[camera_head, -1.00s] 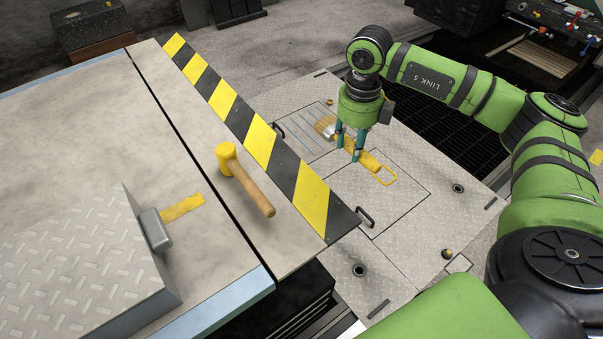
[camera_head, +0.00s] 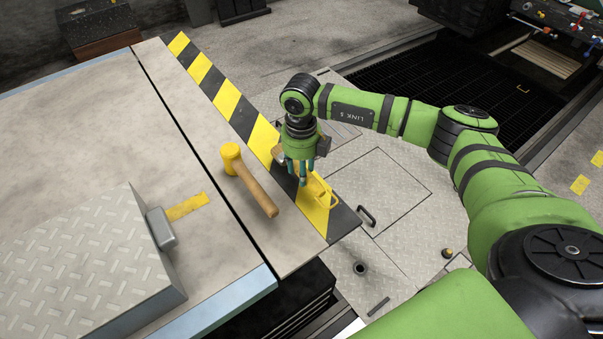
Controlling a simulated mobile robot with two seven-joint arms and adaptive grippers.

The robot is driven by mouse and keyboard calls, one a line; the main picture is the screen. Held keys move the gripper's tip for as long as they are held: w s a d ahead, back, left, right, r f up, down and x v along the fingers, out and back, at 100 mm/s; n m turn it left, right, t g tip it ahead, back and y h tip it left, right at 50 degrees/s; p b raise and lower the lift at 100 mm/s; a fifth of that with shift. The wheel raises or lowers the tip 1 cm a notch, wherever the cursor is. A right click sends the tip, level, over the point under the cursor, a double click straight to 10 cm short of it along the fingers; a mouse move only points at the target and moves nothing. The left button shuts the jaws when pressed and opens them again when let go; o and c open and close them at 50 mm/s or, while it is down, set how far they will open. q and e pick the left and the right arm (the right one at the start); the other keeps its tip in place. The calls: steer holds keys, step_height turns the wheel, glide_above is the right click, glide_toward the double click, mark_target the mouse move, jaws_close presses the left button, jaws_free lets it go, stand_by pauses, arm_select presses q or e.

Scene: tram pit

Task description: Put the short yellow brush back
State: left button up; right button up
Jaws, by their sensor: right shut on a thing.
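The short yellow brush (camera_head: 321,192) is in my right gripper (camera_head: 301,181), which is shut on it. The brush's yellow handle with its loop end points to the lower right, and its bristle end is mostly hidden behind the fingers. In the picture the brush overlaps the black-and-yellow striped edge (camera_head: 247,118) of the table. I cannot tell whether it touches that edge or hangs above it. My left gripper is not in view.
A yellow-headed mallet (camera_head: 250,180) with a wooden handle lies on the table (camera_head: 105,90) close to the left. A grey tread-plate box (camera_head: 80,255) stands at the front left.

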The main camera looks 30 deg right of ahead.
step_height(320, 180, down, 3)
steer(key=shift+r+p, duration=0.15)
steer(key=shift+p, duration=0.2)
steer(key=o, duration=1.2)
steer(key=shift+c, duration=0.2)
